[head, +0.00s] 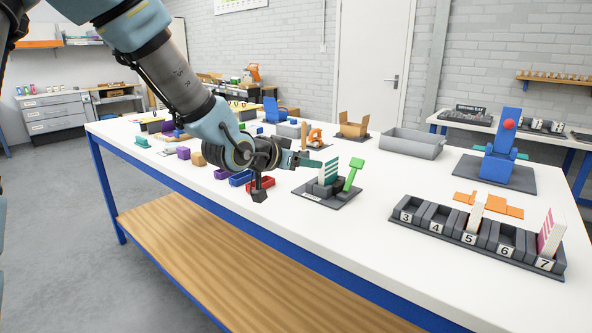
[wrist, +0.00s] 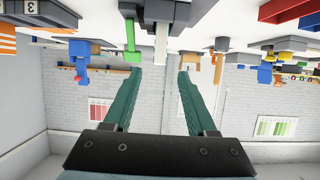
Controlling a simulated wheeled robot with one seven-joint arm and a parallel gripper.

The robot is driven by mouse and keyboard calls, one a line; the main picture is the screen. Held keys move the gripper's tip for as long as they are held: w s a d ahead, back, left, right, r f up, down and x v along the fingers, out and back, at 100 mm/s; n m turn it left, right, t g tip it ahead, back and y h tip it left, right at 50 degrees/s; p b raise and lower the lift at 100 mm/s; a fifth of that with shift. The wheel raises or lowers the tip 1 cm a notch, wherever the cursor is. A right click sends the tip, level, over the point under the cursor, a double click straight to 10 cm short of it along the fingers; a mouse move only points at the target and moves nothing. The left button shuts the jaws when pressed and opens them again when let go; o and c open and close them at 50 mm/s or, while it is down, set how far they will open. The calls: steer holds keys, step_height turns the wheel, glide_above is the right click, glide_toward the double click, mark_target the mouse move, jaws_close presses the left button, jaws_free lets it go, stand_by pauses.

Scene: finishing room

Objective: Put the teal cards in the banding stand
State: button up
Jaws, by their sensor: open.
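A white card stack with teal stripes (head: 330,171) stands upright in a dark grey stand (head: 331,199) with a green lever (head: 353,174). The label on the stand's front is too small to read. My gripper (head: 309,161) is just left of the cards with its teal fingers open. In the upside-down wrist view, the pale edge of the cards (wrist: 161,42) lines up with the gap between the open fingertips (wrist: 160,72). Nothing is held between the fingers. The green lever (wrist: 131,38) shows beside the cards.
A numbered slot rack (head: 484,240) at the front right holds a pale stack in slot 5 and a pink-striped stack (head: 551,234) in slot 7. Orange pieces (head: 503,209) lie behind it. A red bin (head: 261,183) sits under my wrist. A grey tray (head: 411,144) stands behind.

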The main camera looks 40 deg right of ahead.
steer(key=shift+a, duration=0.15)
steer(key=w+a+f+y, duration=0.1)
steer(key=w+a, duration=0.1)
steer(key=w+a+f+n+t+y, duration=0.1)
steer(key=a, duration=0.2)
steer(key=w+a+f+n+y, duration=0.1)
steer(key=w+a, duration=0.1)
steer(key=a, duration=0.1)
steer(key=shift+w+t, duration=0.3)
steer(key=w+a+f+n+y, duration=0.1)
steer(key=a+f+n+y, duration=0.25)
steer(key=a, duration=1.15)
steer(key=w+a+f+n+y, duration=0.2)
steer(key=a+n+y, duration=0.25)
steer(key=a, duration=0.95)
steer(key=s+a+n+g+y, duration=0.2)
steer(key=s+a+n+g, duration=0.1)
steer(key=s+a, duration=0.5)
steer(key=a, duration=0.3)
steer(key=shift+s+a+f+n+g, duration=0.15)
steer(key=shift+n+g, duration=0.15)
steer(key=shift+n, duration=0.1)
